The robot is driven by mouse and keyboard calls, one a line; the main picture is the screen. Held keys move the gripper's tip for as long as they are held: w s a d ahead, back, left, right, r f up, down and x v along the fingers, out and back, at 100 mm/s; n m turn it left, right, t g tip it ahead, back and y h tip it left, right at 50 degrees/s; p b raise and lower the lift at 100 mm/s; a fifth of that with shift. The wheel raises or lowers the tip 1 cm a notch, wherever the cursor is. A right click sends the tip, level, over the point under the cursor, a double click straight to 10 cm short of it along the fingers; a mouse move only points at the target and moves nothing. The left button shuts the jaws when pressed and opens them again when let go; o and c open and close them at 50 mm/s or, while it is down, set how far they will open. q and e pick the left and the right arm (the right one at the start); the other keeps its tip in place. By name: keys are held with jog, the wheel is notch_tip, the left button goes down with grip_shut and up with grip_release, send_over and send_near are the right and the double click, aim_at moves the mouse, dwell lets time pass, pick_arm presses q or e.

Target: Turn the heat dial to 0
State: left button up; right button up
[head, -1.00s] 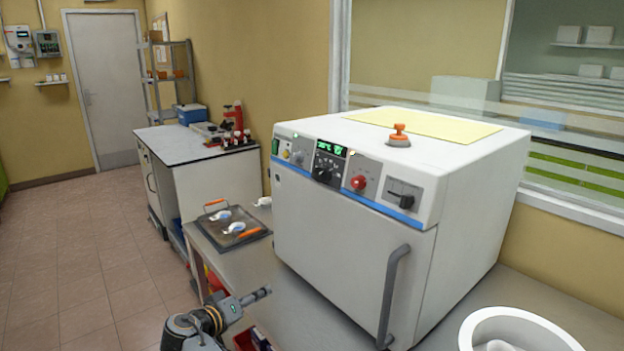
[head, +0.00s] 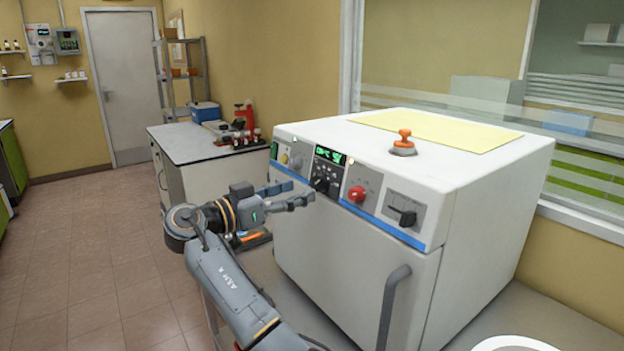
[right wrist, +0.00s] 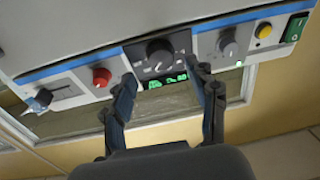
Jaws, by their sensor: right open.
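The white oven (head: 350,250) has a control panel along its top front edge. A black dial (head: 321,185) sits below a green-lit display (head: 330,156), and a red knob (head: 357,194) is to its right. I cannot read which dial is marked for heat. My right gripper (head: 298,192) is open and empty in front of the panel, left of the black dial. In the right wrist view, upside down, the black dial (right wrist: 160,52) lies beyond and between the two fingertips (right wrist: 165,80), apart from them. My left gripper is not in view.
A dark lever (head: 404,216) is at the panel's right end, and a grey door handle (head: 393,300) sticks out below. An orange-topped knob (head: 404,143) stands on the oven top. A side counter (head: 190,145) is behind on the left. The floor at left is clear.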

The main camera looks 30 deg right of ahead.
aim_at(315, 185)
jog(key=p+x, duration=0.1)
jog(key=x, duration=0.3)
jog(key=shift+r, duration=0.1)
jog(key=shift+w+d, duration=0.1)
jog(key=shift+d, duration=0.4)
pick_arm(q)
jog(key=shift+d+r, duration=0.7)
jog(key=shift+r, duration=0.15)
pick_arm(e)
jog(key=shift+a, duration=0.1)
jog(key=c, duration=1.1)
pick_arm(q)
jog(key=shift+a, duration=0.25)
pick_arm(e)
jog(key=shift+c, duration=0.2)
